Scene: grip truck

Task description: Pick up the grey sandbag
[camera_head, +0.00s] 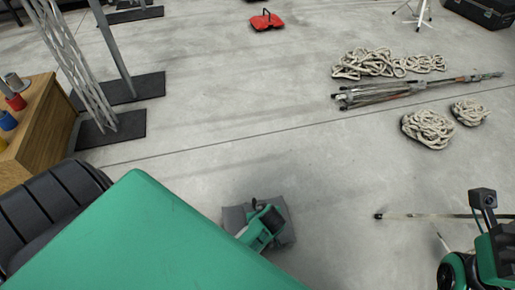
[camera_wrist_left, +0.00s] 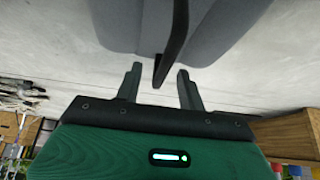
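The grey sandbag (camera_head: 234,218) lies on the concrete floor at the lower middle of the head view, partly covered by my left gripper (camera_head: 262,206). In the left wrist view the sandbag (camera_wrist_left: 225,25) fills the top, with its black strap handle (camera_wrist_left: 176,38) hanging toward the gripper. My left gripper (camera_wrist_left: 159,76) is open there. The strap's end shows between its two fingertips, with gaps on both sides. My right arm shows at the lower right of the head view, but its fingers cannot be seen.
Coiled ropes (camera_head: 428,129) and folded stands (camera_head: 400,91) lie at the right. A thin pole (camera_head: 425,216) lies near my right arm. A wooden crate (camera_head: 42,125) and dark base plates (camera_head: 112,130) stand at the left. The middle floor is clear.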

